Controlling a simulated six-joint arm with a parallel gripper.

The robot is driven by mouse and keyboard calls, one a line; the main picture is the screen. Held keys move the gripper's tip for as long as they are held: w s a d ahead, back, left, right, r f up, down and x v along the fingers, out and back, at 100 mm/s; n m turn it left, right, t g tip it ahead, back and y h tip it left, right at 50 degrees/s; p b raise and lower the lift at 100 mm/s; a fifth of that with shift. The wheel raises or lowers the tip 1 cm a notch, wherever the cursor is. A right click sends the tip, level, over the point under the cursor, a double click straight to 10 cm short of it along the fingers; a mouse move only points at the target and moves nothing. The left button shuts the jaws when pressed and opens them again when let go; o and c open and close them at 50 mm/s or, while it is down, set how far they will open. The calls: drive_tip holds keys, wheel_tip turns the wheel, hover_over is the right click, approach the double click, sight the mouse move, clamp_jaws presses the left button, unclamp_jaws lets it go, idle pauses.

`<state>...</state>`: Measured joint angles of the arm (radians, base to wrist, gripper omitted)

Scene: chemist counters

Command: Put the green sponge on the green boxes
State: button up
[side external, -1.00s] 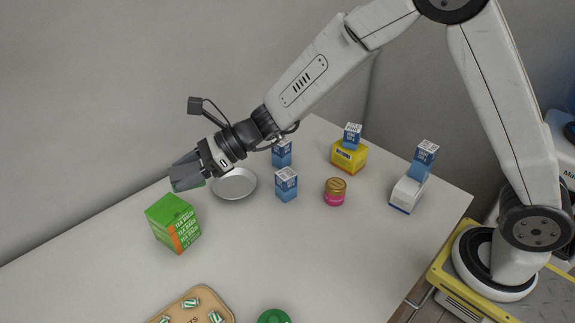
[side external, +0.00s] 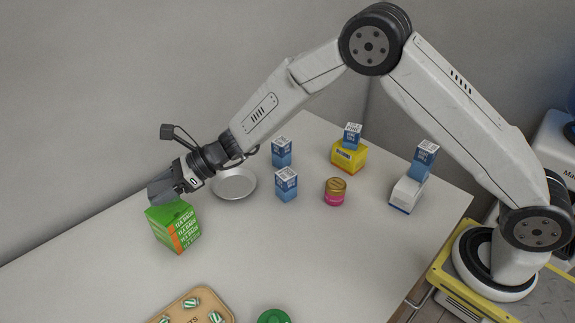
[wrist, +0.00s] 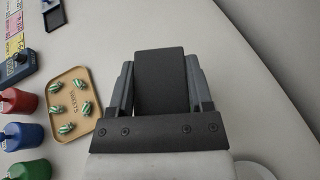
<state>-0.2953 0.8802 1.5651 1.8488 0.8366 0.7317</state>
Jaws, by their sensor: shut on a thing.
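The green tea boxes (side external: 176,222) stand together as one block on the white counter, left of centre in the side view. My gripper (side external: 161,188) is right over their top, very close to it; contact cannot be told. It is shut on the green sponge, which its grey fingers hide in the side view. In the wrist view my gripper (wrist: 160,80) shows dark fingers around a black plate, and neither the sponge nor the boxes can be made out.
A round metal dish (side external: 234,184) lies just right of the boxes. Blue cartons (side external: 286,186), a pink jar (side external: 335,192), a yellow box (side external: 348,157) and a white box (side external: 405,196) stand farther right. A sweets tray (wrist: 55,109) lies at the front. The counter between is clear.

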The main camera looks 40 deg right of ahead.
sight(168, 209)
drive_tip(key=shift+w+f, duration=0.1)
drive_tip(key=shift+w+a+f, duration=0.1)
drive_tip(key=shift+w+f, duration=0.05)
drive_tip(key=shift+f, duration=1.55)
drive_tip(key=shift+f, duration=0.15)
drive_tip(key=o, duration=1.2)
drive_tip(key=shift+r, duration=0.2)
drive_tip(key=v, duration=1.2)
drive_tip(key=shift+f, duration=0.1)
